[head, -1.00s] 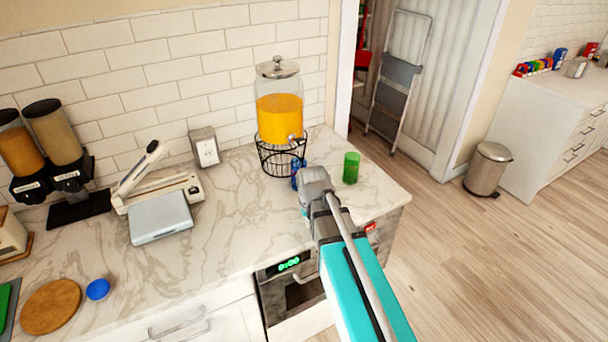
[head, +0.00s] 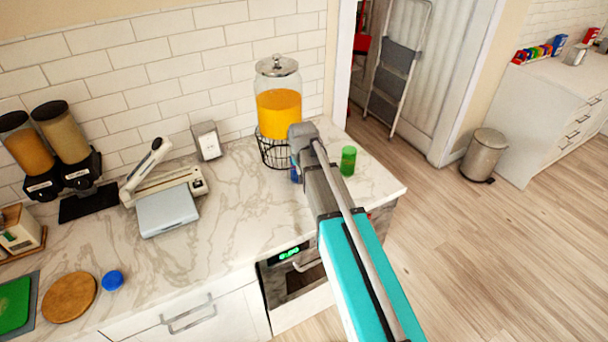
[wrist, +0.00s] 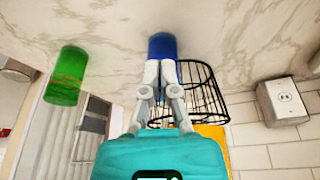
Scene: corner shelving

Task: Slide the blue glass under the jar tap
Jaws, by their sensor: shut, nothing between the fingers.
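The blue glass (wrist: 162,45) stands on the counter beside the black wire stand (wrist: 205,95). In the head view, only a sliver of the glass (head: 294,172) shows beside my arm. The glass jar (head: 279,112) of orange drink, with a metal lid, sits on that stand; its tap is hidden behind my arm. My gripper (wrist: 160,69) is shut and empty, its fingertips in front of the blue glass in the wrist view. I cannot tell whether they touch it. In the head view my wrist covers the fingers.
A green glass (head: 348,161) stands to the right of my arm, near the counter's right end; it also shows in the wrist view (wrist: 66,76). A socket box (head: 206,141) stands by the tiled wall.

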